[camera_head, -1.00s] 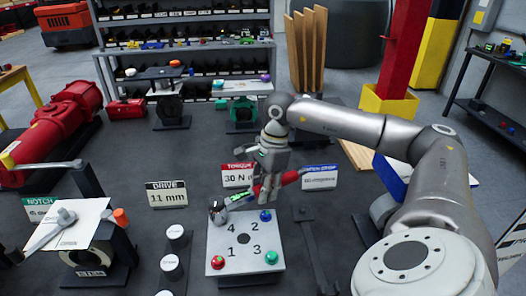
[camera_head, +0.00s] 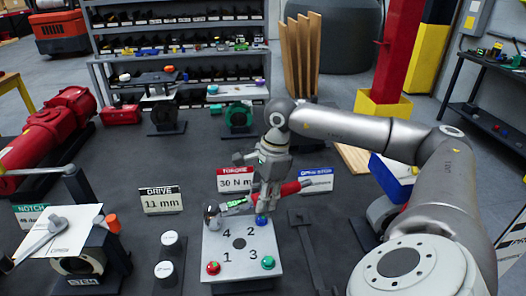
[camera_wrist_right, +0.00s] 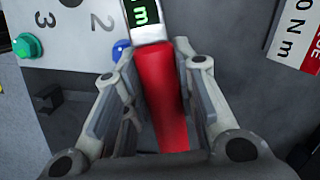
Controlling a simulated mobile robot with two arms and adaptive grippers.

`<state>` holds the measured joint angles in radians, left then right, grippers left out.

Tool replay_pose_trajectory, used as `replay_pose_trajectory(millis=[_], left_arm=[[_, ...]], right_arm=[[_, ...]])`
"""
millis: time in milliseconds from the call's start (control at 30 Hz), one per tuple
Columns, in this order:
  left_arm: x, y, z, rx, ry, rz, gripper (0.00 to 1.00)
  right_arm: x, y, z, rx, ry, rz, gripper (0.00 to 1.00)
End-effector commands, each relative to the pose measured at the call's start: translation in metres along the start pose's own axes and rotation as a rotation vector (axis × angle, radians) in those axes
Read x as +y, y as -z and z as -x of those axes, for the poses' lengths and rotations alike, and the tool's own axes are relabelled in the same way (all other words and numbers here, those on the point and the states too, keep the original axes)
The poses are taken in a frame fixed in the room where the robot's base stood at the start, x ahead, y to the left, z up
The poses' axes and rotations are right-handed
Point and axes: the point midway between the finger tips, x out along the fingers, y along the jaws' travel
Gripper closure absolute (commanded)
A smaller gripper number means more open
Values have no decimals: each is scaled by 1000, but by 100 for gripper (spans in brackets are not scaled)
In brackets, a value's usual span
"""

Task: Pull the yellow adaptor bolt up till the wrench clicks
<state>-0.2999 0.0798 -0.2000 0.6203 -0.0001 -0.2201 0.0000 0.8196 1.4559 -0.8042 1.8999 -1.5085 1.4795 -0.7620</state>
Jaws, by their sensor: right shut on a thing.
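A torque wrench with a red handle (camera_head: 290,188), a green display (camera_head: 235,203) and a dark round head (camera_head: 212,215) lies across the top of a numbered grey plate (camera_head: 218,255). Its head is at the plate's upper left corner, beside the number 4. No yellow bolt can be made out; the head covers that corner. My right gripper (camera_head: 266,202) is shut on the wrench, around the display end of the red handle. In the right wrist view, its fingers (camera_wrist_right: 153,55) lie on both sides of the red handle (camera_wrist_right: 160,100). My left gripper is not in view.
The plate bears a red knob (camera_head: 213,268), a green knob (camera_head: 268,263) and a blue knob (camera_head: 262,221), the blue close below my right gripper. Torque (camera_head: 236,181) and stop (camera_head: 316,180) signs stand behind. A stem stand (camera_head: 85,262) with a lever is at left.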

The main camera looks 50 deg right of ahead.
Motion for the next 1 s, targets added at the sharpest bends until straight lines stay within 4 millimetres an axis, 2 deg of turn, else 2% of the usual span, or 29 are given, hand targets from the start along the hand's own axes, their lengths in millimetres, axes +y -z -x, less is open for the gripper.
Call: replay_pose_trajectory(millis=[167, 500, 1000], left_arm=[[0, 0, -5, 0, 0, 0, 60], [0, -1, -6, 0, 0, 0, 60], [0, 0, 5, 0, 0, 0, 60]], right_arm=[[5, 0, 0, -2, 10, -40, 100], [5, -1, 0, -2, 2, -9, 100], [5, -4, 16, -3, 1, -5, 100]])
